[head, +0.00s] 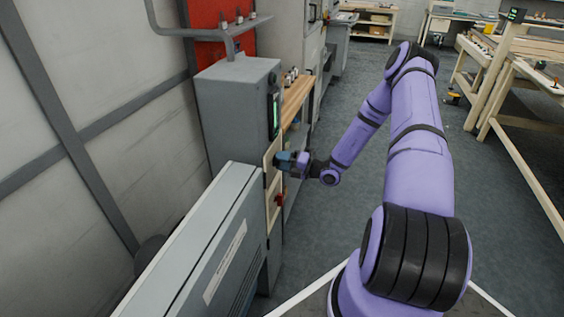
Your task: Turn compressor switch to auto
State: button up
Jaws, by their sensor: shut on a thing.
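A narrow beige panel (271,180) runs down the front of the grey machine at centre left. A small red part (280,199) sticks out low on this panel. My gripper (283,160) is at the upper part of the panel, above the red part, with its fingers pointing left at the panel face. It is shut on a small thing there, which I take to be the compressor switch. The fingers hide the switch, so its setting cannot be read.
A tall grey cabinet (235,110) with a lit green display (275,113) stands behind the panel. A long grey housing (200,245) lies in front of it. A wooden shelf (297,98) holds small items beyond. Wooden benches (520,90) stand at right, with open floor (330,225) between.

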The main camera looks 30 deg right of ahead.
dwell(0.4)
jog(key=o, duration=0.9)
jog(key=shift+s, duration=0.1)
jog(key=v, duration=1)
jog(key=shift+s+d, duration=0.25)
jog(key=shift+d, duration=0.05)
